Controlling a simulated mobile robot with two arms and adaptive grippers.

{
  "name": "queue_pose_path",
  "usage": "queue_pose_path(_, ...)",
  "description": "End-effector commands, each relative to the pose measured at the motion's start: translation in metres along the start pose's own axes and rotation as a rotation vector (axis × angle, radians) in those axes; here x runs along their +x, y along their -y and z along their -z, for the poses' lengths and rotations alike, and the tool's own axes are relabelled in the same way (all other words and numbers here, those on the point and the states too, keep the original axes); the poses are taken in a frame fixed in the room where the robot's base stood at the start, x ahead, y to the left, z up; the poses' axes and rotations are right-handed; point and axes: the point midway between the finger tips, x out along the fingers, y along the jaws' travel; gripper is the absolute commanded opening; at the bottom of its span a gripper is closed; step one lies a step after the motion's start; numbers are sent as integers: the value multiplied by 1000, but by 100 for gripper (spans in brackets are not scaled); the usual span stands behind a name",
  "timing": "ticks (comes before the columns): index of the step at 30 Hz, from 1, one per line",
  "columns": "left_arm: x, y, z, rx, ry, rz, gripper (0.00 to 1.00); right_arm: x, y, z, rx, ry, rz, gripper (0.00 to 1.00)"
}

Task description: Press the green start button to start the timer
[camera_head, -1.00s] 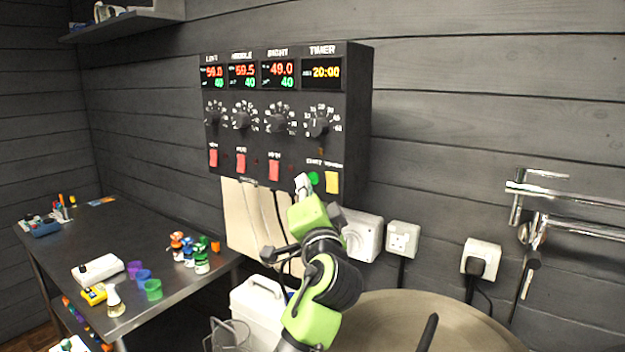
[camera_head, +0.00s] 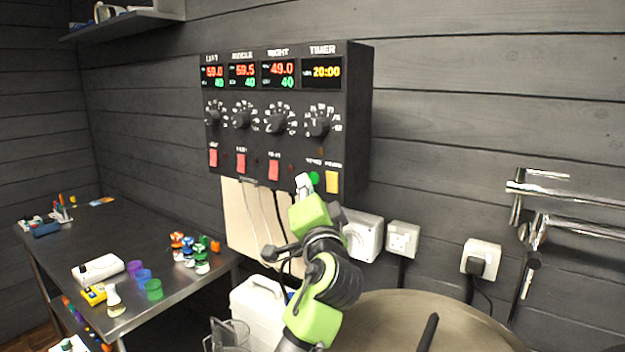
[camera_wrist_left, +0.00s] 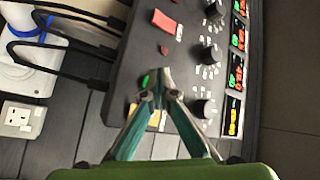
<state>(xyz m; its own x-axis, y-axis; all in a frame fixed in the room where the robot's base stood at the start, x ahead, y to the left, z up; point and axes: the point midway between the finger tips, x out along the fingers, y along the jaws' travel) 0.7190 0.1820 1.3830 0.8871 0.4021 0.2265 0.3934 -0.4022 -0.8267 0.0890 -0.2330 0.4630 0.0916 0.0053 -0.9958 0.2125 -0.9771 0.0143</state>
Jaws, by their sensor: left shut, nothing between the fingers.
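The green start button (camera_head: 314,178) sits low on the black control box (camera_head: 357,120), left of a yellow button (camera_head: 332,182). The timer display (camera_head: 322,72) above reads 20:00. My left gripper (camera_head: 304,184) is shut and empty, its tips just left of the green button in the head view. In the left wrist view the shut fingertips (camera_wrist_left: 154,84) are beside the green button (camera_wrist_left: 145,80), partly over the box face. Whether they touch the button I cannot tell. My right gripper is not in view.
Red switches (camera_head: 241,163) and dials (camera_head: 278,121) are on the same box. Sockets (camera_head: 403,238) are on the wall at lower right. A round lid (camera_head: 430,310) lies below. A metal table (camera_head: 75,245) with small bottles stands at left.

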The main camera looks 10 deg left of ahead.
Motion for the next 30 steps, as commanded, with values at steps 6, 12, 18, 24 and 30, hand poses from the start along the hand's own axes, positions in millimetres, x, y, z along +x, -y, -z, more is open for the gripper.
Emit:
queue_pose_path(6, 4, -2, 3, -1, -1, 0, 0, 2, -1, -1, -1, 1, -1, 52)
queue_pose_path(12, 4, -2, 3, -1, 0, 0, 0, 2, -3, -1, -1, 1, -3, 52)
queue_pose_path(18, 4, -3, 3, -1, 0, 0, 0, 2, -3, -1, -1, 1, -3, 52)
queue_pose_path(24, 6, -4, 4, -1, 0, 0, 0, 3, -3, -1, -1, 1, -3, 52)
queue_pose_path(30, 8, -5, 6, -1, 0, 0, 0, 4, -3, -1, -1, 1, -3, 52)
